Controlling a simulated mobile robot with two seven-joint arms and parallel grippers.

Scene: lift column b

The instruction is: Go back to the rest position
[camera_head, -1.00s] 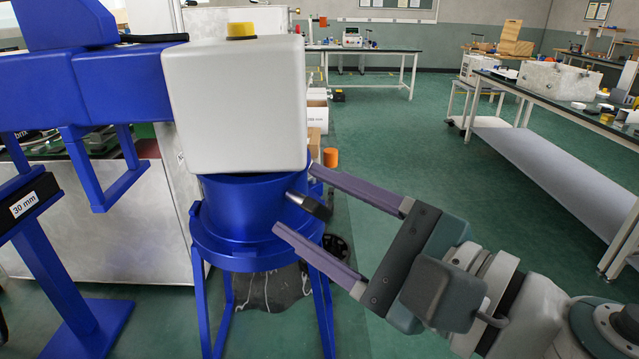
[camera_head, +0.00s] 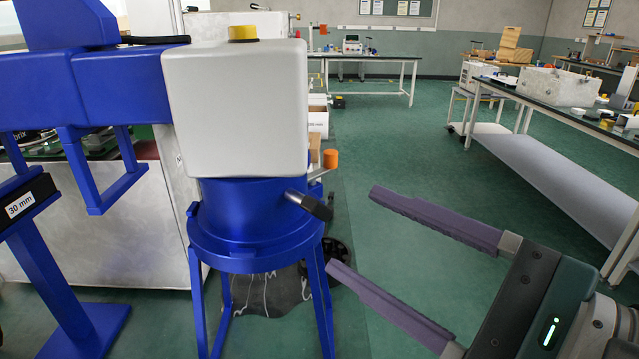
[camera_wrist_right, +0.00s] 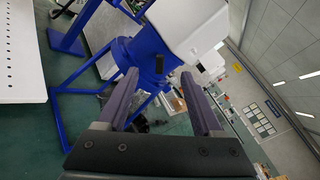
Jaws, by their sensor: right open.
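My right gripper (camera_head: 348,228) is at the lower right of the head view, its two purple fingers spread and pointing left. It is open with nothing between the fingers. Its tips are to the right of the blue machine stand (camera_head: 245,262) and its black handle (camera_head: 312,205), with a visible gap between. In the right wrist view the open fingers (camera_wrist_right: 160,90) point toward the blue stand and white housing. My left gripper is not in either view.
A blue frame labelled 30 mm (camera_head: 20,205) stands at the left. A long workbench (camera_head: 560,98) runs along the right. The green floor (camera_head: 400,150) between is clear.

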